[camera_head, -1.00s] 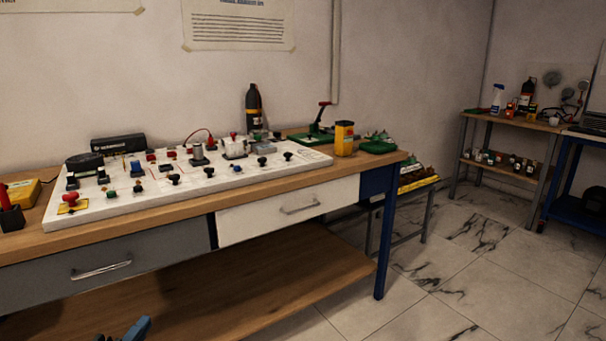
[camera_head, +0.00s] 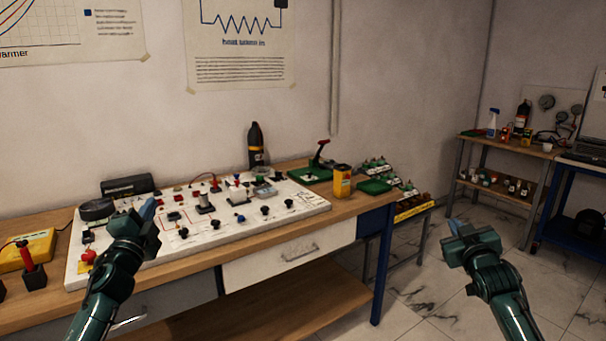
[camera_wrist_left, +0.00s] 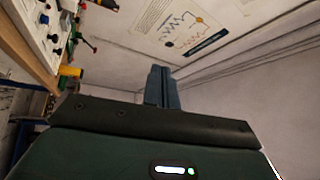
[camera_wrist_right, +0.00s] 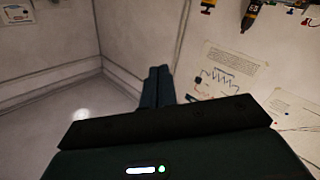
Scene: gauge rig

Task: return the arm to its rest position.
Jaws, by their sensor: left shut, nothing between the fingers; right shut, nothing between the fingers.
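My left gripper (camera_head: 147,212) is raised in front of the left part of the white panel board (camera_head: 170,262) in the head view. Its blue fingers are together and empty, and they also show in the left wrist view (camera_wrist_left: 163,88). My right gripper (camera_head: 454,228) is held up over the floor, to the right of the workbench (camera_head: 190,265). Its fingers are together and empty in the right wrist view (camera_wrist_right: 157,87). The left forearm hides part of the board and the bench front.
The board carries several knobs and plugs. A yellow container (camera_head: 342,182) and a green tray (camera_head: 374,187) stand at the bench's right end. A dark bottle (camera_head: 255,146) stands behind the board. A shelf table (camera_head: 505,145) stands at the far right. Marble floor between is open.

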